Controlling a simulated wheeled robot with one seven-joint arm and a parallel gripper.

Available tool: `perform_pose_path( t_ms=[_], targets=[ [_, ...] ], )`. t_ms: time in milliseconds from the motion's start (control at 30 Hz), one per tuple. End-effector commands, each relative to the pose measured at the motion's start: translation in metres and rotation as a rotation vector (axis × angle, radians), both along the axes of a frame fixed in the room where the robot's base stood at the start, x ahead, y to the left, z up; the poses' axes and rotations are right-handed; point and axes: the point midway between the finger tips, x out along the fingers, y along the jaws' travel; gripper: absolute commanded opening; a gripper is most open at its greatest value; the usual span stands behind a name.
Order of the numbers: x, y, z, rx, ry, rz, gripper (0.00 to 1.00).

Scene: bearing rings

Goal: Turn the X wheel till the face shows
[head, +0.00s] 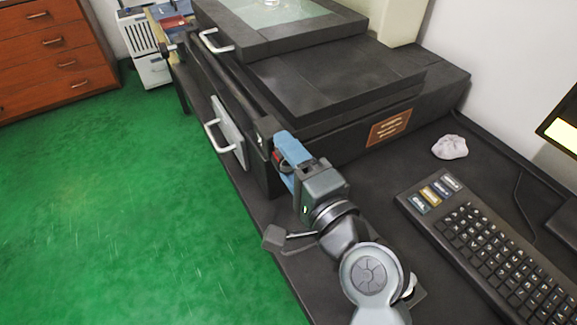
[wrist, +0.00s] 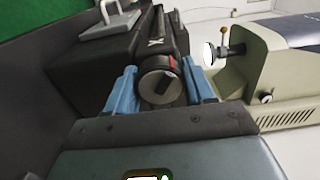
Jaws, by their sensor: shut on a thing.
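In the head view my gripper (head: 287,150) is at the machine's near corner, and the wheel is mostly hidden there. The monitor (head: 566,125) is cut off at the right edge, with only a pale yellow strip of picture showing.
The black stage (head: 340,85) carries a glass plate (head: 275,10) with a small clear item at the top edge. A keyboard (head: 490,245) and a crumpled grey cloth (head: 450,147) lie on the dark bench. White handles (head: 213,135) stick out on the machine's left side. Green floor is open at left.

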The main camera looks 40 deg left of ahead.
Motion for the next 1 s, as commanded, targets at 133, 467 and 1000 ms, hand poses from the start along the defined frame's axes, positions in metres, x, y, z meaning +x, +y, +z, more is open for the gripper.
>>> perform_pose_path(
  t_ms=[133,467,1000],
  targets=[
    [-0.0006,0.0000,-0.0054,-0.049,-0.112,0.002,0.23],
    [-0.0011,0.0002,-0.0046,-0.122,-0.287,0.003,0.23],
    [-0.0014,0.0006,-0.0029,-0.150,-0.350,0.005,0.22]
  ],
)
